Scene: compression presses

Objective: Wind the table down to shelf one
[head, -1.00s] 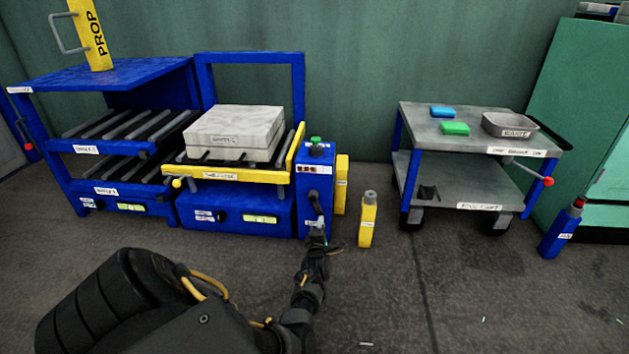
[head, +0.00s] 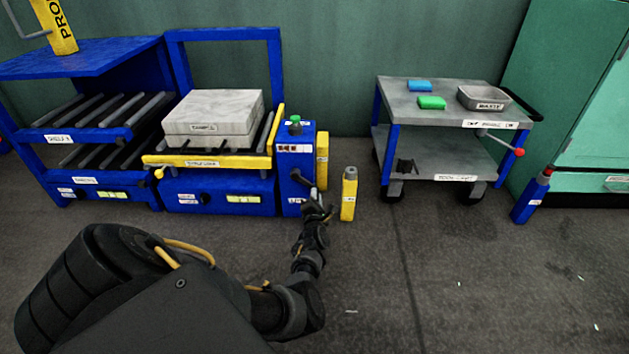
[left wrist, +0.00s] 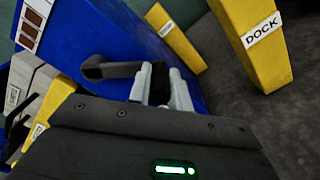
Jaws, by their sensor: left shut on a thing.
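The yellow lift table (head: 205,161) stands in its blue frame, with a pale grey block (head: 212,118) on it. Its front edge is lower in the head view than the upper shelf's label (head: 59,138) and higher than the lower shelf's label (head: 84,181); their lettering is hard to read. A blue control post (head: 292,162) stands at the table's right. My left gripper (head: 318,207) is at the post's dark crank handle (head: 298,178). In the left wrist view, my left gripper (left wrist: 163,88) is shut on the handle's end; the crank arm (left wrist: 108,71) runs left. My right gripper is out of view.
A yellow dock post (left wrist: 263,45) and a yellow bottle-like post (head: 348,195) stand right of the control post. A grey cart (head: 450,150) holds blue and green blocks and a waste tray. A blue post (head: 533,195) stands by the green cabinet. Floor between is mostly clear.

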